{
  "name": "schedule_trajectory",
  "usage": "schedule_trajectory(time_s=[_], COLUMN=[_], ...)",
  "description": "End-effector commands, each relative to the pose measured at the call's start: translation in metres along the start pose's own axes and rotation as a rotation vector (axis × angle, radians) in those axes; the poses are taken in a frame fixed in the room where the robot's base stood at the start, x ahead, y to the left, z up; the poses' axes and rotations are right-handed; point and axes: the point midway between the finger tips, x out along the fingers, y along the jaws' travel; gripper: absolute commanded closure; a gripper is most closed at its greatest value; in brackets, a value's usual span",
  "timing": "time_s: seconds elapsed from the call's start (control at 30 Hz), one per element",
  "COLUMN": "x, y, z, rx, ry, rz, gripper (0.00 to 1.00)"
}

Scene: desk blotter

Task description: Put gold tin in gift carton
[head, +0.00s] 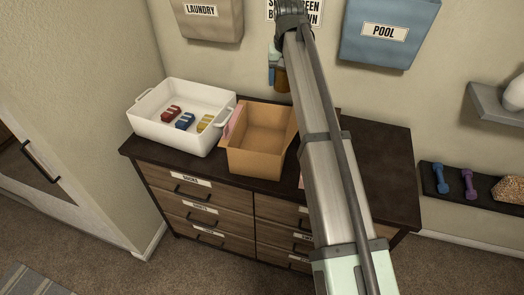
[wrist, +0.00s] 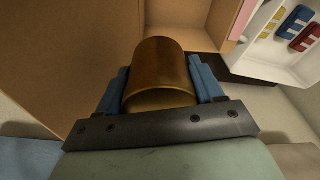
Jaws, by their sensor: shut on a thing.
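The gold tin (wrist: 160,72) is held between the blue fingers of my gripper (wrist: 160,90) in the wrist view. In the head view the tin (head: 282,80) hangs from my gripper (head: 275,70), partly hidden by my arm. The open tan carton (head: 262,130) stands on the dresser, and its visible inside looks empty. My arm covers part of its right side. In the head view the tin appears above the carton's far side. Cardboard walls of the carton (wrist: 95,55) fill the left and top of the wrist view behind the tin.
The dark dresser top (head: 385,165) looks clear at right. Laundry (head: 210,25) and pool (head: 385,50) holders hang on the wall.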

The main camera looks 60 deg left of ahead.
Motion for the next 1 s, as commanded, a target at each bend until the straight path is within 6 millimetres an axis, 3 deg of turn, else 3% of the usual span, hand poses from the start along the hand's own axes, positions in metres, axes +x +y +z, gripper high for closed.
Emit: schedule_trajectory(time_s=[0.1, 0.3, 0.53, 0.73, 1.0], x=[0.042, 0.089, 0.114, 0.133, 0.173], y=[-0.022, -0.05, -0.067, -0.068, -0.068], z=[0.026, 0.054, 0.07, 0.074, 0.08], rx=[-0.162, -0.392, -0.522, -0.54, -0.538], ry=[-0.003, -0.002, -0.001, 0.0, -0.001], rz=[-0.024, -0.059, -0.079, -0.081, -0.081], gripper=[0.65, 0.65, 0.65, 0.65, 0.65])
